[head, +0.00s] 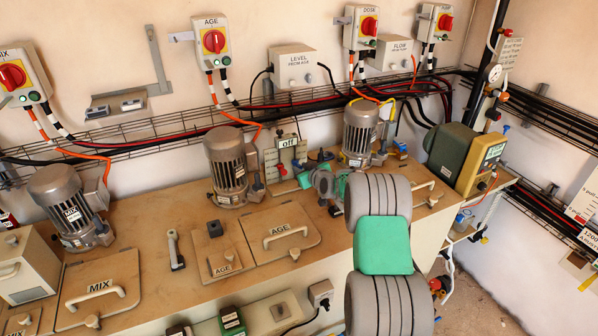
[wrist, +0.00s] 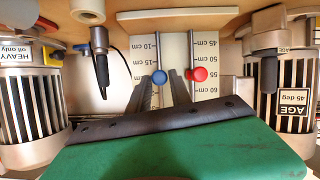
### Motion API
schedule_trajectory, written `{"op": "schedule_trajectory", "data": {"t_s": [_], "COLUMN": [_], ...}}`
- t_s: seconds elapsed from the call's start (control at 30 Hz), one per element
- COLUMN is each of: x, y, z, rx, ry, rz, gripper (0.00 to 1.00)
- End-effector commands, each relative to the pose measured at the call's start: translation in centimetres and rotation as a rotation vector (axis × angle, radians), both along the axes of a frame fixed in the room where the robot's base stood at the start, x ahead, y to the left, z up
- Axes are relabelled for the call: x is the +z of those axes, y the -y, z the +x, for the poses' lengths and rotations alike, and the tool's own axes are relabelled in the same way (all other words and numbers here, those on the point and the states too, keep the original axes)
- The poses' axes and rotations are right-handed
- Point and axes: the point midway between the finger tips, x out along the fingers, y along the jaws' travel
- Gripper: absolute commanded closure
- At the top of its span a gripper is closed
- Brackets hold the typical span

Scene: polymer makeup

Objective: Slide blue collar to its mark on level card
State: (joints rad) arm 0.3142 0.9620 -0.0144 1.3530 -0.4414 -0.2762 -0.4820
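The level card (wrist: 176,55) is a white plate with cm scales and two vertical rods, behind my gripper in the wrist view. The blue collar (wrist: 160,77) is a round knob on the left rod, near the lower end of its scale. A red collar (wrist: 197,74) is on the right rod, between 50 and 60 cm. My gripper (wrist: 161,82) has its two dark fingers apart, one on each side of the blue collar; contact cannot be told. In the head view the card (head: 287,160) is small and partly hidden, beside my gripper (head: 308,168).
A motor labelled AGE (wrist: 281,100) stands right in the wrist view and one labelled HEAVY oil only (wrist: 25,100) left. In the head view the bench holds the AGE lid (head: 280,238) and MIX lid (head: 98,285).

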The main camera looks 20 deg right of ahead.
Motion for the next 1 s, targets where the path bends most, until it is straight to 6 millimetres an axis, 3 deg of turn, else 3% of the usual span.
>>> {"op": "schedule_trajectory", "data": {"t_s": [0.2, 0.5, 0.8, 1.0], "x": [-0.1, 0.0, 1.8, 2.7], "y": [0.0, 0.0, 0.8, 1.0], "z": [0.0, -0.4, -5.0, -7.0], "rx": [-0.001, 0.000, -0.002, -0.001], "ry": [-0.001, -0.001, -0.001, -0.002], "rz": [-0.001, 0.000, -0.001, -0.001], "gripper": [0.57, 0.57, 0.57, 0.57]}}
